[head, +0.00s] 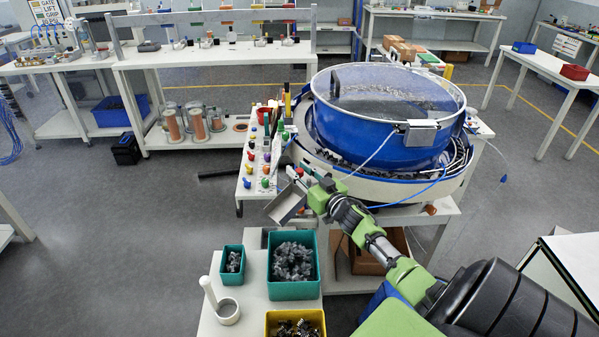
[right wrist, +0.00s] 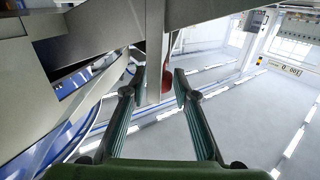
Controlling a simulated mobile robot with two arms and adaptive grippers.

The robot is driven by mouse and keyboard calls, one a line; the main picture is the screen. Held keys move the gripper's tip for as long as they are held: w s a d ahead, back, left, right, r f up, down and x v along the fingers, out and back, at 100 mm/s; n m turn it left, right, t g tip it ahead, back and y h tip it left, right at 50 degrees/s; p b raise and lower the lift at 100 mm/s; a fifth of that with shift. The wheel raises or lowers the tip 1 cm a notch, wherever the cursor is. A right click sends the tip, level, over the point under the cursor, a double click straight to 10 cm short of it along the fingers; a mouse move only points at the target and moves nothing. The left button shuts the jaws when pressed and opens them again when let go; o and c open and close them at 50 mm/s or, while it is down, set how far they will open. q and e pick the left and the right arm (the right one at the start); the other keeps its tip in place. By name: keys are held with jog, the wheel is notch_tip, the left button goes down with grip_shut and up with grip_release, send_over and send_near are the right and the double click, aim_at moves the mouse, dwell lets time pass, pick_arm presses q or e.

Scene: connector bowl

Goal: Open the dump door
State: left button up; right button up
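A blue bowl (head: 380,135) with a clear lid stands on the round feeder at the centre right. A grey metal chute (head: 287,205) sticks out low at its left front; I cannot tell which part is the dump door. My right gripper (head: 303,180) is beside the chute, at the feeder's left front. In the right wrist view its fingers (right wrist: 159,82) are apart, with a grey metal strip (right wrist: 155,45) and a narrow red piece (right wrist: 166,75) showing between or behind them. No contact is clear. My left gripper is not in view.
A panel with coloured knobs (head: 262,160) stands left of the chute. The floor at left is open.

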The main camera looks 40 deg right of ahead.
grip_shut()
notch_tip(320, 180, up, 4)
jog(key=p, duration=0.3)
jog(key=shift+r+p, duration=0.1)
jog(key=shift+p, duration=0.25)
jog(key=o, duration=0.5)
grip_release()
jog(key=shift+s+a+f, duration=0.15)
jog(key=shift+s+f, duration=0.1)
jog(key=shift+s, duration=0.4)
jog(key=shift+s+a+r, duration=0.1)
jog(key=shift+s+a, duration=0.1)
jog(key=shift+s, duration=1.35)
jog(key=shift+s+a+r, duration=0.1)
jog(key=shift+s+a, duration=0.1)
jog(key=shift+s, duration=1.35)
